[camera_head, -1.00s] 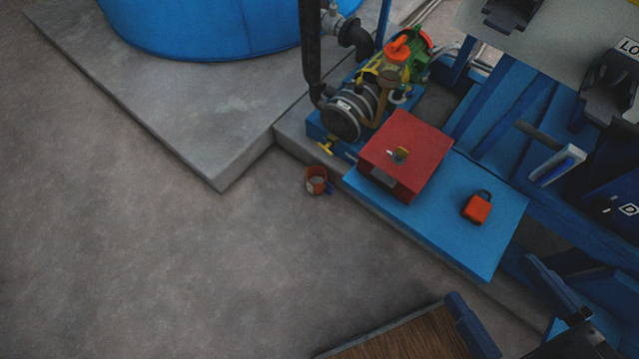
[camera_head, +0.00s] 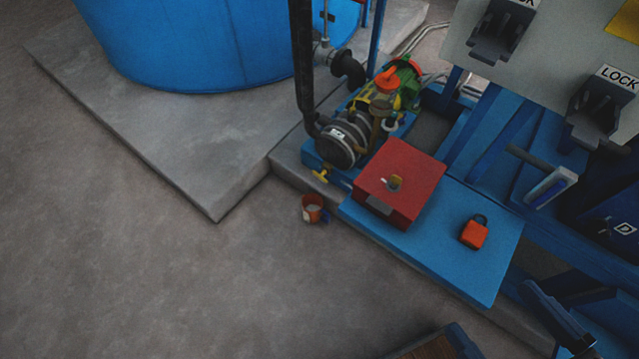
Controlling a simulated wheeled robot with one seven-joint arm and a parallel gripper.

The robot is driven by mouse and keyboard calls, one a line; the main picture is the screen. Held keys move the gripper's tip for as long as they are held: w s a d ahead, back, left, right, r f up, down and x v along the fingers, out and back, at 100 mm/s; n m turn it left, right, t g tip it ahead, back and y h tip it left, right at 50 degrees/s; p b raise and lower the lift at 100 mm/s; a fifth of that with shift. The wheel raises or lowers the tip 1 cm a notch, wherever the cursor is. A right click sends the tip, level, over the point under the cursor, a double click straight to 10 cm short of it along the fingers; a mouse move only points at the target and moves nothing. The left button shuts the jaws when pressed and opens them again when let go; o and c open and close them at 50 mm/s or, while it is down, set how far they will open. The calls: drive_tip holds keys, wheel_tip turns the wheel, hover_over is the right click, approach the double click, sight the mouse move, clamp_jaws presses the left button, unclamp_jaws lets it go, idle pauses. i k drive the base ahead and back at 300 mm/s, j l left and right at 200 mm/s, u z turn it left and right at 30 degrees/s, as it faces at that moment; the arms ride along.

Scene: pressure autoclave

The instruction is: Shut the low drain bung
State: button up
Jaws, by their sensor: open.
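A small yellow T-shaped handle (camera_head: 321,175) sticks out low at the front end of the pump's blue base, above the concrete plinth edge. It looks like the low drain bung. It is too small here to tell whether it is open or shut. A small orange-red pail (camera_head: 312,208) stands on the floor just below it, with something pale inside. The dark ribbed pump (camera_head: 342,146) stands behind the handle. My gripper is not in view.
A red box (camera_head: 403,178) and an orange padlock (camera_head: 474,233) sit on a blue platform (camera_head: 460,265) to the right. A big blue tank (camera_head: 210,45) stands at the back. The floor (camera_head: 130,280) at left is clear. A wooden-topped thing shows at the bottom edge.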

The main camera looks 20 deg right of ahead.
sight(322, 173)
drive_tip(key=i+j+u, duration=0.1)
drive_tip(key=i+j, duration=0.25)
drive_tip(key=i+j+u, duration=0.1)
drive_tip(key=i+j, duration=0.2)
drive_tip(key=i, duration=0.3)
drive_tip(key=i+j, duration=0.3)
drive_tip(key=i, duration=0.15)
drive_tip(key=u, duration=0.05)
